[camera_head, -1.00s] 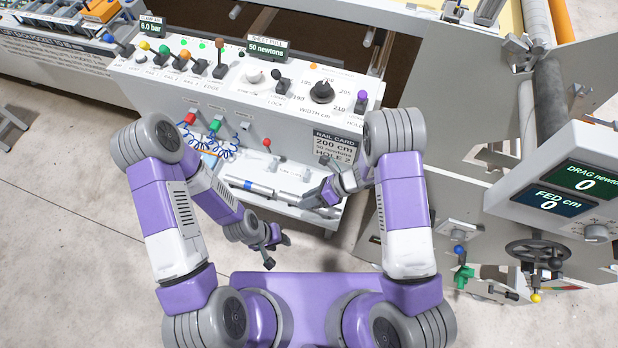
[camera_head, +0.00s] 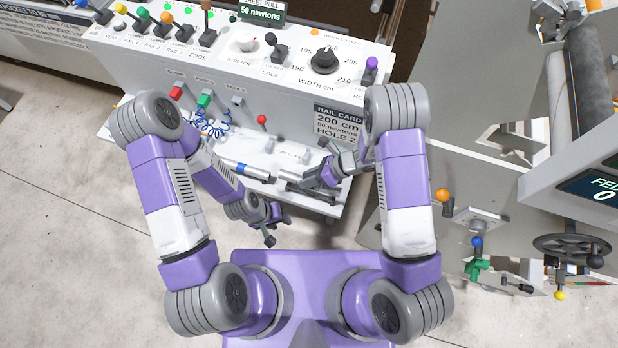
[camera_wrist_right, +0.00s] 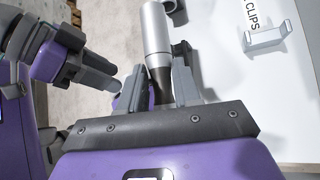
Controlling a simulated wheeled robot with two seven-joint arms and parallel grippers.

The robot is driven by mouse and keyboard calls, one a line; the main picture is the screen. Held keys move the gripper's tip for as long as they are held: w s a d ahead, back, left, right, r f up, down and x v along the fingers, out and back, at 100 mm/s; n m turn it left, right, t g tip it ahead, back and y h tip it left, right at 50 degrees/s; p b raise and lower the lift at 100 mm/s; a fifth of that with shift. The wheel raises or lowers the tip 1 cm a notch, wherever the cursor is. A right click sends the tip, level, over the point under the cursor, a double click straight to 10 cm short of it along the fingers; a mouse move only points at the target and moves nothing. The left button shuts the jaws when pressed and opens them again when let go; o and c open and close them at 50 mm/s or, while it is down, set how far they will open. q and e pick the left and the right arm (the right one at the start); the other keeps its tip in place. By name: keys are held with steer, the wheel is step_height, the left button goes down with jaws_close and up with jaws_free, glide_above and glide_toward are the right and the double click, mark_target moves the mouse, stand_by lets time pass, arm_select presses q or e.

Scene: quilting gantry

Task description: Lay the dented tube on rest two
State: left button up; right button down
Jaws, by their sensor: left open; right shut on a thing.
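My right gripper (camera_head: 318,180) is over the right part of the white shelf. In the right wrist view its fingers (camera_wrist_right: 172,88) are shut on a silver tube (camera_wrist_right: 157,35) with a dark brown section between the fingers. I cannot make out a dent, nor whether the tube touches the shelf. A silver tube with blue bands (camera_head: 245,170) lies on the shelf left of this gripper. I cannot tell which support is rest two. My left gripper (camera_head: 268,228) is open and empty in front of the shelf; it also shows in the right wrist view (camera_wrist_right: 100,75).
The control panel (camera_head: 240,70) with levers and knobs stands behind the shelf (camera_head: 330,208). A grey clip (camera_wrist_right: 268,38) sits beside the clips label. Bare floor (camera_head: 80,210) lies at left.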

steer(key=shift+f+b, duration=0.95)
steer(key=shift+f, duration=0.45)
steer(key=shift+f+b, duration=0.95)
steer(key=shift+f, duration=0.25)
steer(key=shift+s+f+b, duration=0.1)
steer(key=shift+f+b, duration=0.2)
steer(key=shift+b, duration=0.2)
